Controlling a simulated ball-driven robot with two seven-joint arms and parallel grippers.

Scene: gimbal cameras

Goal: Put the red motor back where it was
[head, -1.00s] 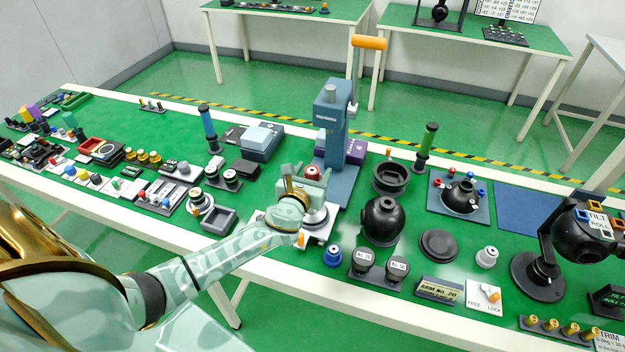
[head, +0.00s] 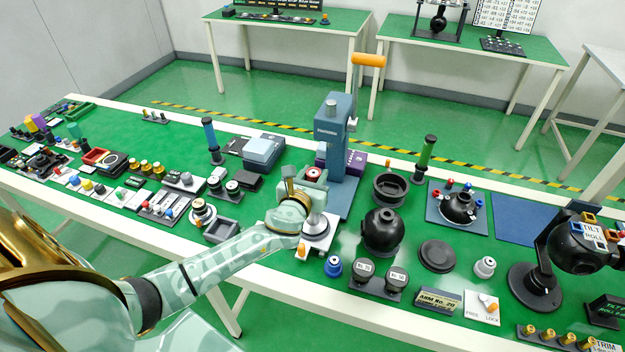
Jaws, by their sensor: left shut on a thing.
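The red motor (head: 313,174) shows its red top between the pale green fingers of my left gripper (head: 312,180). The gripper is shut on it, and the fingers hide most of its body. It is in front of the blue press (head: 332,135), behind a white plate (head: 318,243) with a silver round part (head: 316,224). I cannot tell whether the motor touches anything beneath it. A blue motor-like piece (head: 333,267) and a white one (head: 484,267) stand on the table to the right. My right gripper is not in view.
A black sphere (head: 382,231) and a black ring cup (head: 390,189) stand close right of the gripper. A grey square tray (head: 222,230) lies to its left. The press's orange-handled lever (head: 368,60) rises behind. Open green table lies at the back left.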

